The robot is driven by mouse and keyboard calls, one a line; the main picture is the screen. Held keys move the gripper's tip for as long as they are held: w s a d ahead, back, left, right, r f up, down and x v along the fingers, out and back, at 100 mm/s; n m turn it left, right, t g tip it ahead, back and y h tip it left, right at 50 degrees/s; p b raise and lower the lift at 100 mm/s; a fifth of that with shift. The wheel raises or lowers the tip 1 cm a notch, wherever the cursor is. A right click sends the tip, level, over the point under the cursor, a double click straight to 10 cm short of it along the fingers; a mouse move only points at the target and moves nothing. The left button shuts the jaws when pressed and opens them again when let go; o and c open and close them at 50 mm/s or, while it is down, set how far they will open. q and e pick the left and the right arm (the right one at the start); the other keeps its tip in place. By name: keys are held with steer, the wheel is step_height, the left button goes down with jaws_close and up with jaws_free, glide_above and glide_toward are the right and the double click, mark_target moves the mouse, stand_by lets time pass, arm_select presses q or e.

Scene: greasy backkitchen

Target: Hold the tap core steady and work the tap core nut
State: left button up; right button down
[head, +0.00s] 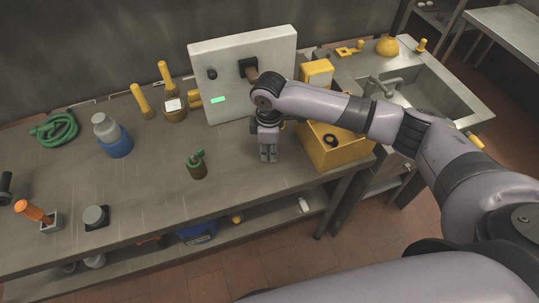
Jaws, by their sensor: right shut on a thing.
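My right gripper (268,152) points down above the worktop, in front of the grey panel box. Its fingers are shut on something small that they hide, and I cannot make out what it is. I cannot tell for sure which thing is the tap core or its nut. A small brown and green piece (197,168) stands upright on the worktop, left of my right gripper and apart from it. An orange-handled piece (34,211) leans in a grey block (51,222) at the far left. My left gripper is not in view.
A grey panel box (220,65) with a green light stands behind my right gripper. A yellow bin (325,152) is close on its right. A sink (430,98) lies further right. A blue-and-grey container (116,146) and green hose (54,128) stand left. The middle worktop is mostly clear.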

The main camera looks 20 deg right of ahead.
mark_target(269, 154)
steer(key=shift+r+p, duration=2.15)
steer(key=shift+p, duration=0.5)
steer(key=shift+f, duration=0.1)
